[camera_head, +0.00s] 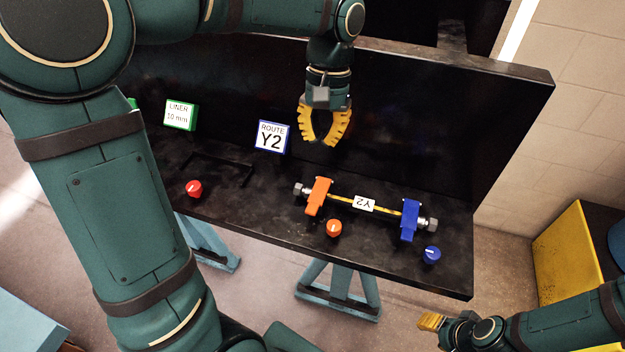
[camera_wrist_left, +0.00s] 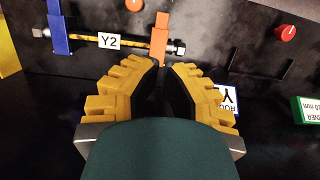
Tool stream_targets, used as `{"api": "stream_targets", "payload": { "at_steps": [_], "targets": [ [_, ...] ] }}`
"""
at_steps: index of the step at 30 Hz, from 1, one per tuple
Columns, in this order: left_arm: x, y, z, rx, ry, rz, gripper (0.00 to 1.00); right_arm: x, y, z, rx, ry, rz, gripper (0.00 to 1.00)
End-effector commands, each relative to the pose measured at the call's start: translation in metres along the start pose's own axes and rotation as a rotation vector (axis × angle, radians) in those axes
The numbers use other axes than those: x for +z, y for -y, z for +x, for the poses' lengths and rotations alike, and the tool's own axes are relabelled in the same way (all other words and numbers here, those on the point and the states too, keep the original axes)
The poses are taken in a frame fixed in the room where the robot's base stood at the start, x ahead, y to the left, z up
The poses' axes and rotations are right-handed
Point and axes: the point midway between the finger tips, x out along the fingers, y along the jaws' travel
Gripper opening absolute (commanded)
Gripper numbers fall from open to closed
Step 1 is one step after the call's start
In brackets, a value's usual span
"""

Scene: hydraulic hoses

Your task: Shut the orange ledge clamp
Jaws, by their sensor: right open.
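The orange ledge clamp (camera_head: 318,192) stands on the black ledge at the left end of a hose (camera_head: 384,208) tagged Y2. The clamp also shows in the left wrist view (camera_wrist_left: 159,40), beyond my fingertips. I cannot tell whether its arm is open or shut. An orange knob (camera_head: 334,229) sits in front of it. My left gripper (camera_head: 323,142), with yellow fingers, is open and empty above and behind the clamp, apart from it. Its fingers also show in the left wrist view (camera_wrist_left: 164,66). My right gripper (camera_head: 430,321) is open at the lower right, clear of the bench.
A blue clamp (camera_head: 410,220) holds the hose's right end, with a blue knob (camera_head: 432,254) before it. A red knob (camera_head: 194,188), a ROUTE Y2 sign (camera_head: 273,138) and a green LINER sign (camera_head: 181,115) stand left. A black back panel (camera_head: 430,120) rises behind.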

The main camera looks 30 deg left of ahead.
Motion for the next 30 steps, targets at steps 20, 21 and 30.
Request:
{"api": "stream_targets", "payload": {
  "at_steps": [20, 21, 30],
  "targets": [
    [0.001, -0.002, 0.104, 0.010, 0.003, 0.004, 0.00, 0.003, -0.006, 0.019, 0.003, 0.002, -0.001, 0.47],
    [0.001, -0.002, 0.111, 0.010, 0.003, 0.003, 0.00, 0.004, -0.007, 0.020, 0.003, 0.003, -0.001, 0.47],
    [0.000, -0.003, 0.137, 0.010, 0.000, 0.003, 0.00, 0.006, -0.008, 0.023, 0.003, 0.008, -0.003, 0.47]
  ]
}}
